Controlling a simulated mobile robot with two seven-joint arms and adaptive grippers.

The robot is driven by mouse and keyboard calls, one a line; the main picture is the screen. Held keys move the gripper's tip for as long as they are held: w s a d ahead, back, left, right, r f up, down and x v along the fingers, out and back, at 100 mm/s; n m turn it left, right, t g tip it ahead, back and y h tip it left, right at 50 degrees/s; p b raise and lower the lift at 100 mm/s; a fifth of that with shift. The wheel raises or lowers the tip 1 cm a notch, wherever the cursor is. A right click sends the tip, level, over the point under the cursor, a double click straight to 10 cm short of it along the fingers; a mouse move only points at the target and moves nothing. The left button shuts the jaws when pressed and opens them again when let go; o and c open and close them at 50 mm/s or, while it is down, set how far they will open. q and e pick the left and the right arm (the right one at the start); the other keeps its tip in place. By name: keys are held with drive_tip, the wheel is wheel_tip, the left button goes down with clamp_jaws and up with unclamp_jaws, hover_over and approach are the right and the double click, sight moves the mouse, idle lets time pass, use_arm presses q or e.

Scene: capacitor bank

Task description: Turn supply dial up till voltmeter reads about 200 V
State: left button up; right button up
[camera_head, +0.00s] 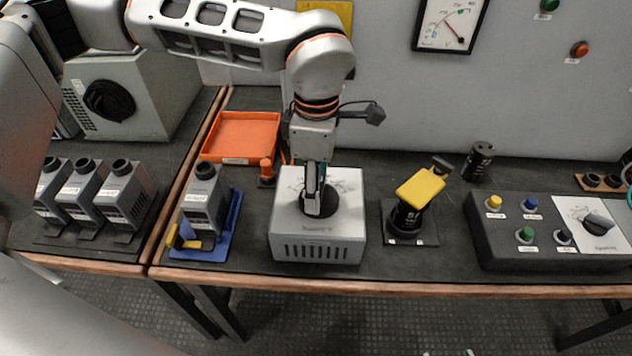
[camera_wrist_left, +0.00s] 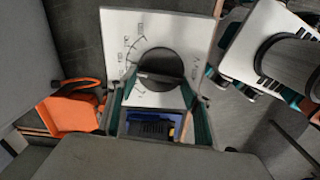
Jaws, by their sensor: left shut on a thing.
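The supply dial is a round black knob (camera_head: 318,203) on top of a light grey supply box (camera_head: 319,246). In the left wrist view the knob (camera_wrist_left: 160,64) sits on a white scale plate (camera_wrist_left: 118,30) with printed marks. My left gripper (camera_head: 313,200) points straight down and is shut on the knob's raised grip; its fingers (camera_wrist_left: 160,98) also show in the left wrist view. The voltmeter (camera_head: 449,22) hangs on the back wall, cut off by the top edge. Its red needle shows, but the exact reading is too small to tell. My right gripper is not in view.
An orange tray (camera_head: 242,128) and a grey capacitor (camera_head: 206,190) on a blue holder stand left of the supply box. A black device with a yellow top (camera_head: 419,186) stands right of it. A control panel (camera_head: 490,251) with colored buttons sits further right.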

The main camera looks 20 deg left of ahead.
use_arm(q)
drive_tip(key=o, duration=1.1)
wheel_tip(320, 180, up, 12)
idle(1.2)
